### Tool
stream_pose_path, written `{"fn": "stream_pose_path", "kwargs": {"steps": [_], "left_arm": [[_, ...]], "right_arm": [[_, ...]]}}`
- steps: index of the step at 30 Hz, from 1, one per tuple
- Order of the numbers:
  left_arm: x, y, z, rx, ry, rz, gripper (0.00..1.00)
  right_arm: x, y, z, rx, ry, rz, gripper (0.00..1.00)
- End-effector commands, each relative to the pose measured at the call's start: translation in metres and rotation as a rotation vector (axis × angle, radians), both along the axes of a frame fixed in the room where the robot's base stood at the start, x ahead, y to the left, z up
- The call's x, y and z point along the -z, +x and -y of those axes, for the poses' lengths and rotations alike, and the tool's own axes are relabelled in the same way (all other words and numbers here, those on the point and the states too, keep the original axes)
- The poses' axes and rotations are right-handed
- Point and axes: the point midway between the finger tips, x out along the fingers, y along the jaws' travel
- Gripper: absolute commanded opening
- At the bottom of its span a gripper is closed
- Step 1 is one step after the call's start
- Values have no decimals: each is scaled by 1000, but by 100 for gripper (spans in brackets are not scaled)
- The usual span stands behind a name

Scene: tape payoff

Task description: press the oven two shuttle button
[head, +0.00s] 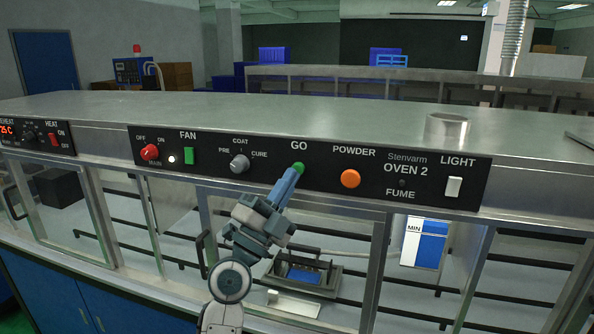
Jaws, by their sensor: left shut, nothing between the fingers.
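The black control panel (325,187) labelled OVEN 2 runs along the front of the metal oven. Its green round button (299,167) sits under the word GO. My left gripper (296,171) is shut and empty, with its fingertips at the lower edge of this green button. The tips hide part of the button, and I cannot tell whether they touch it. My right gripper is not in view.
The panel also carries a red MAIN knob (149,152), a green FAN switch (189,156), a grey selector knob (240,163), an orange POWDER button (350,179) and a white LIGHT switch (453,187). Glass doors with black handles lie below. A metal cup (446,131) stands on top.

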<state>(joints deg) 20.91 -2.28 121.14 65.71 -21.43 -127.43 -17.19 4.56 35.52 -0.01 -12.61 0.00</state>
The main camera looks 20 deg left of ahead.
Motion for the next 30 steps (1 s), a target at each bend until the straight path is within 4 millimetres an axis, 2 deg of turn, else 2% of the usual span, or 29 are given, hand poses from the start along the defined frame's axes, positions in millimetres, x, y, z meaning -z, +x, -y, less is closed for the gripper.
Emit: {"fn": "stream_pose_path", "kwargs": {"steps": [24, 30], "left_arm": [[0, 0, 0, 0, 0, 0, 0], [1, 3, 0, -1, 1, 2, 0]], "right_arm": [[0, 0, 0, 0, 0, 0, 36], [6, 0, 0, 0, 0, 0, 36]]}}
